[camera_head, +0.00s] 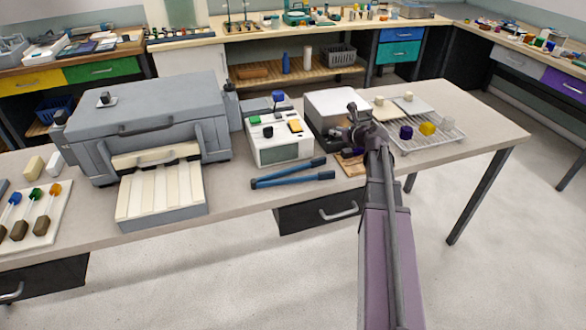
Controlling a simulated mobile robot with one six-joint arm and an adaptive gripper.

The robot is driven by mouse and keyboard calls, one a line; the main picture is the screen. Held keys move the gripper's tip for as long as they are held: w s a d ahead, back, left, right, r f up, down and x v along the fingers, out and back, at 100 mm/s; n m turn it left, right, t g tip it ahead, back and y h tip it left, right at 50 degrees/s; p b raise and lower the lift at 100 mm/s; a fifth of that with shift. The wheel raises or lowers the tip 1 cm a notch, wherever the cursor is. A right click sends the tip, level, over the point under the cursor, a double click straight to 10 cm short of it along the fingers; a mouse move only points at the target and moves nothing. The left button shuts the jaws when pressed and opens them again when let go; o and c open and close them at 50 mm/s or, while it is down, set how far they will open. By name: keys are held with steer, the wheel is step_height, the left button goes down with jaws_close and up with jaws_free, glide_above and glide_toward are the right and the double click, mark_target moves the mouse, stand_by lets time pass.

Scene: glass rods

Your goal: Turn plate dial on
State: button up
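A low box-shaped device with a pale flat top, which looks like the plate (333,100), stands right of the middle of the bench. My gripper (357,133) is at its front right side, with my arm reaching up from the bottom of the picture. The gripper and wrist cover part of the plate's front, and I cannot make out a dial there. I cannot tell whether the fingers are touching the plate or whether they are open.
A white device with coloured knobs (280,150) stands left of the plate. Blue tongs (290,175) lie in front of it. A wire rack (440,138) with small coloured blocks is at right. A large grey machine (150,110) and a rod tray (55,215) are at left.

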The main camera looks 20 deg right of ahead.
steer(key=shift+w+d+n+g+y, duration=0.2)
steer(key=shift+n+g+y, duration=0.25)
steer(key=shift+n+y, duration=0.5)
steer(key=shift+w+d+n+g+y, duration=0.15)
steer(key=shift+n+g+y, duration=0.3)
steer(key=shift+n+y, duration=0.45)
steer(key=shift+w+d+n+g+y, duration=0.1)
steer(key=shift+d+n+g+y, duration=0.05)
steer(key=shift+n+g+y, duration=0.75)
steer(key=shift+w+d+n+g+y, duration=0.1)
steer(key=shift+n+g+y, duration=0.7)
steer(key=shift+n, duration=0.25)
steer(key=p+v, duration=0.6)
steer(key=v, duration=0.8)
steer(key=w+a+r+m+t+h+p, duration=0.25)
steer(key=w+r+m+t+h, duration=0.35)
steer(key=m, duration=0.7)
steer(key=w+a+r+m+t+h+p, duration=0.2)
steer(key=w+a+r+m+t+h, duration=0.25)
steer(key=r+m+h, duration=0.7)
steer(key=s+a+f+m+g+y+p, duration=0.2)
steer(key=s+a+f+m+g+p, duration=0.2)
steer(key=s+a+f+m+g, duration=1.25)
steer(key=s+a+m+y+p, duration=0.2)
steer(key=s+a+m+y, duration=0.2)
steer(key=s+a, duration=0.4)
steer(key=shift+a+f+m+g+y, duration=0.4)
steer(key=shift+a+f+m, duration=0.05)
steer(key=shift+a+m, duration=0.5)
